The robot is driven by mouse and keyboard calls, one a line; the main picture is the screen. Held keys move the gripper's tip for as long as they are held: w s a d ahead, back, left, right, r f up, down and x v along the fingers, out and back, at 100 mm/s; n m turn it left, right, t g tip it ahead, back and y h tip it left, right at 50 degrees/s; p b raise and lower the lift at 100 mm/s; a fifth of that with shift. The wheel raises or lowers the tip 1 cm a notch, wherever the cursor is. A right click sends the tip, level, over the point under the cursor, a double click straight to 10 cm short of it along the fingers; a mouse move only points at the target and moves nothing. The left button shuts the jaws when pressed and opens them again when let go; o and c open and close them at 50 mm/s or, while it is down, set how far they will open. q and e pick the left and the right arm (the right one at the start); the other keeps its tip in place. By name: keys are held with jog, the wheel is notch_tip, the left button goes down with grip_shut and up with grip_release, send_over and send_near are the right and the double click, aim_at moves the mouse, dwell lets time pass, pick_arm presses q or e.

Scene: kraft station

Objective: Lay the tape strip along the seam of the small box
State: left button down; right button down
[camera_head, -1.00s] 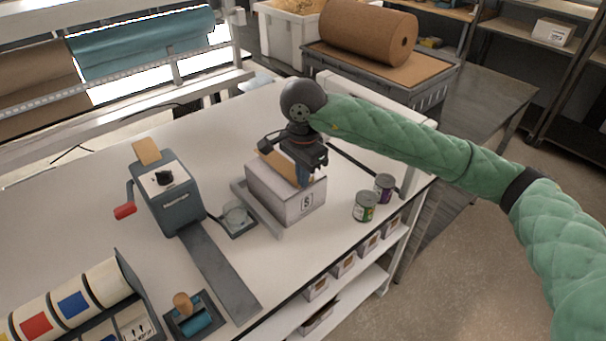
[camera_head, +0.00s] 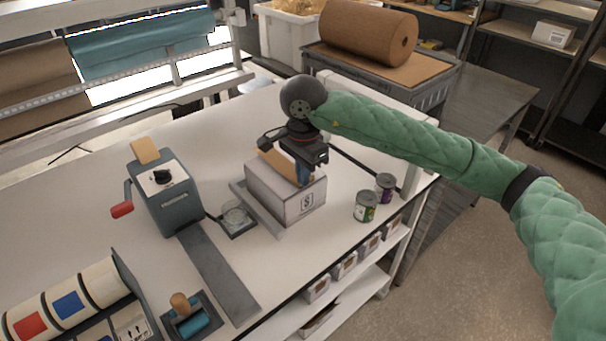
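The small box (camera_head: 270,190) is pale grey-white with an "S" mark on its front face. It stands on the white table against a grey metal guide. A tan tape strip (camera_head: 273,154) shows at the top of the box, under my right gripper (camera_head: 303,170). The gripper points down over the box top, and its blue-grey finger reaches the box's right upper edge. The strip runs to the gripper's fingers, but the fingers' gap is hidden, so I cannot tell whether they grip it. My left gripper is not in view.
A tape dispenser (camera_head: 172,205) with a red-handled crank stands to the left, a tan piece on its top. A glass dish (camera_head: 236,215) sits between it and the box. Two cans (camera_head: 365,206) stand right of the box. A stamp (camera_head: 181,304) and label rolls (camera_head: 70,303) lie at the front left.

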jog(key=shift+f+b, duration=0.45)
jog(key=shift+b, duration=0.2)
dwell(0.7)
jog(key=c, duration=1.6)
grip_release()
jog(key=shift+r, duration=0.2)
jog(key=shift+r, duration=2.1)
